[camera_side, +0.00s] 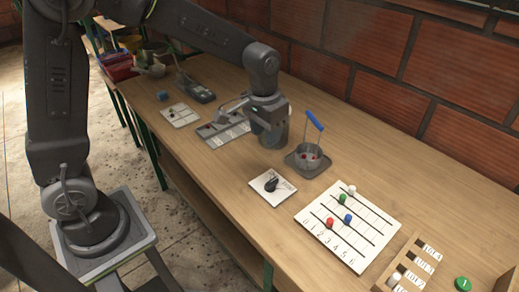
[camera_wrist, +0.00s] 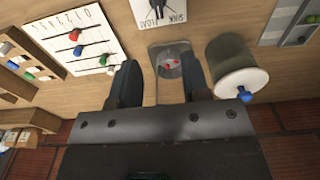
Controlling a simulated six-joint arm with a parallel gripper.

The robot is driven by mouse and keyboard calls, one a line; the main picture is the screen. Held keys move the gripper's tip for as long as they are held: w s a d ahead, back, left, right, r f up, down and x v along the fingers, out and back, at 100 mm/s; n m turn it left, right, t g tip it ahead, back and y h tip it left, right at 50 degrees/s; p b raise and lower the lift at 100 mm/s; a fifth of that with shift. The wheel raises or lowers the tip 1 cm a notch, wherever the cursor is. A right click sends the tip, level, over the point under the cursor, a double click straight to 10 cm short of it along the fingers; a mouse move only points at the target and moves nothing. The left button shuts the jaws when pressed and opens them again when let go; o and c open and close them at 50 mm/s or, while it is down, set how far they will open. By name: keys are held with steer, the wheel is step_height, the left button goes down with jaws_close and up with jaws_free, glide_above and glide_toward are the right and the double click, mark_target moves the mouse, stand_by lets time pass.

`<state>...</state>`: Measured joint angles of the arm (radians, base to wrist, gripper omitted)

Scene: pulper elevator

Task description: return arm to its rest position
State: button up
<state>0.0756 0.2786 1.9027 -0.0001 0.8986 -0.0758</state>
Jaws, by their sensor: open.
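My gripper (camera_wrist: 160,78) shows in the wrist view with two dark fingers spread apart and nothing between their tips. Beyond the gap, at table level, is a grey tray (camera_wrist: 158,97) with a cup holding red bits. In the side view my arm reaches over the table from the left and bends down near its middle, left of the tray (camera_side: 300,172) and its blue-handled cup (camera_side: 308,155). The fingertips are hard to make out there. In the wrist view a grey cylinder with a white end and blue knob (camera_wrist: 238,70) stands right of the fingers.
A white numbered board (camera_side: 348,226) with coloured pegs lies right of the tray. A small card (camera_side: 285,183) with a dark object lies nearer the front edge. A wooden rack (camera_side: 405,268) and green disc (camera_side: 463,284) are at lower right. A brick wall (camera_side: 390,100) runs behind.

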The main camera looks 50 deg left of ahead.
steer(key=s+a+r+t, duration=0.1)
steer(key=s+r+t, duration=0.1)
steer(key=s+r, duration=0.3)
steer(key=s+a+r+t, duration=0.2)
steer(key=s+r, duration=0.3)
steer(key=s, duration=0.9)
steer(key=shift+s+r+t, duration=0.2)
steer(key=shift+s+t, duration=0.1)
steer(key=shift+t, duration=0.1)
